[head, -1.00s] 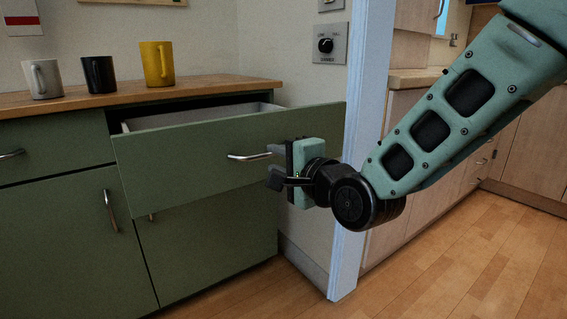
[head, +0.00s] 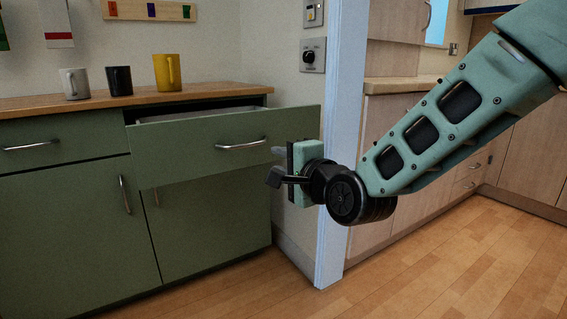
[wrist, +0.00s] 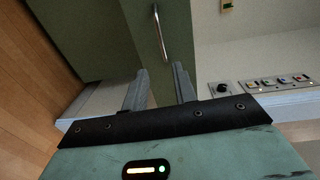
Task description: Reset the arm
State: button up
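My gripper (head: 277,166) is to the right of the open drawer's handle (head: 241,144) and apart from it. In the wrist view my gripper (wrist: 160,82) has its two fingers spread with nothing between them. The drawer handle (wrist: 160,32) shows beyond the fingertips. The green drawer (head: 190,150) stands pulled out of the cabinet. My arm reaches in from the upper right of the head view.
A white mug (head: 74,84), a black mug (head: 119,81) and a yellow mug (head: 167,72) stand on the wooden counter (head: 40,106). A pale blue door frame (head: 341,140) is right behind my wrist. The wooden floor (head: 430,265) is clear at the lower right.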

jog(key=s+d+f+n+g+h, duration=0.35)
jog(key=s+d+n+g, duration=0.2)
jog(key=s, duration=0.55)
jog(key=s+d+f+n+g+h, duration=0.3)
jog(key=s+d+f+n+g, duration=0.25)
jog(key=s, duration=0.55)
jog(key=s+d+f+n+g+h, duration=0.35)
jog(key=s+d+n, duration=0.35)
jog(key=s, duration=0.4)
notch_tip(320, 180, up, 36)
jog(key=p, duration=3.7)
jog(key=shift+w+a+n+y, duration=0.15)
jog(key=shift+a+n+y, duration=0.2)
jog(key=shift+n+y, duration=0.05)
